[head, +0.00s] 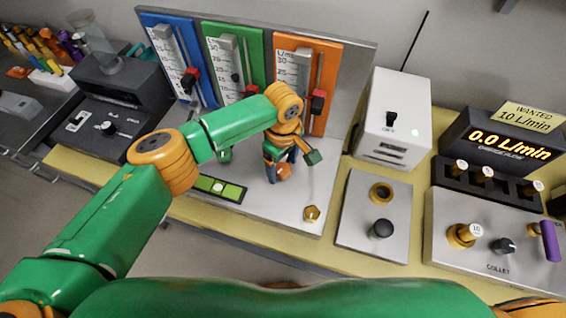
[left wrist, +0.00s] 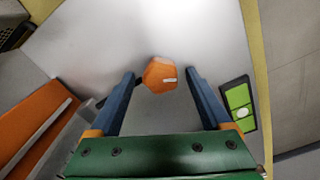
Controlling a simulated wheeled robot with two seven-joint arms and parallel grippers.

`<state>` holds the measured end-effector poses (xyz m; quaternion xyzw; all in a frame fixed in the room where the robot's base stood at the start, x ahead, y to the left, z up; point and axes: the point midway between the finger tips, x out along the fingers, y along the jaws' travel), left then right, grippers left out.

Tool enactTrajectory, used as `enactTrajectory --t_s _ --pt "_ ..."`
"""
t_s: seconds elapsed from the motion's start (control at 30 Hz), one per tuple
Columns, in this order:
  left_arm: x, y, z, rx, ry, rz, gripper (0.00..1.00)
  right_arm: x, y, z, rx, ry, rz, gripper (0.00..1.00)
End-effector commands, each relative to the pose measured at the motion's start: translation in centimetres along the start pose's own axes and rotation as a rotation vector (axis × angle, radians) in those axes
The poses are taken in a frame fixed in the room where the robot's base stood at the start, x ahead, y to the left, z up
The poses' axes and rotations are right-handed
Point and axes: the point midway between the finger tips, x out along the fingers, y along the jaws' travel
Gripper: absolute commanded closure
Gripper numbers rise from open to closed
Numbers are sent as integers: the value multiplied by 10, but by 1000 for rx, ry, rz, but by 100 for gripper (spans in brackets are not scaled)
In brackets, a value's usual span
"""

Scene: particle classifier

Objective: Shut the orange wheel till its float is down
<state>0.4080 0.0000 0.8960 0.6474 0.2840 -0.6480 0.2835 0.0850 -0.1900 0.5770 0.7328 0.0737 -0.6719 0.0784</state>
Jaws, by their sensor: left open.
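The orange wheel (left wrist: 160,75) shows in the left wrist view as a rounded orange knob with a white mark. My left gripper (left wrist: 160,72) is open, with its two blue fingers on either side of the wheel and visible gaps to it. In the head view, my left gripper (head: 281,163) points down over the metal base plate and mostly hides the wheel. My right gripper is not in view.
Blue (head: 182,30) and green (head: 252,45) flowmeter panels stand to the left. A green level vial (head: 216,188) and a brass fitting (head: 311,214) flank the gripper. A white box (head: 395,112) is at right; the display (head: 508,143) reads 0.0 L/min.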

Motion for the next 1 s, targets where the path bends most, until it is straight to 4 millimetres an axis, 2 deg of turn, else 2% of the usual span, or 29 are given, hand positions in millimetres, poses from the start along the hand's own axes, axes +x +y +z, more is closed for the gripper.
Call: enactTrajectory --t_s 0.07,0.17,0.3,0.37,0.4,0.73,1.0 --pt "0 0 0 1 0 0 18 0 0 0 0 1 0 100" --pt "0 0 0 1 0 0 43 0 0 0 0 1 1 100" --pt "0 0 0 1 0 0 81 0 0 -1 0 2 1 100" --pt "0 0 0 1 -1 0 97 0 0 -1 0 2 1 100" --pt "0 0 0 1 -1 0 100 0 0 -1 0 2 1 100" --pt "-2 0 0 64 -2 -2 100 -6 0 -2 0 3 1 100" --pt "-3 -1 2 266 -5 -3 100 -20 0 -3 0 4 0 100"
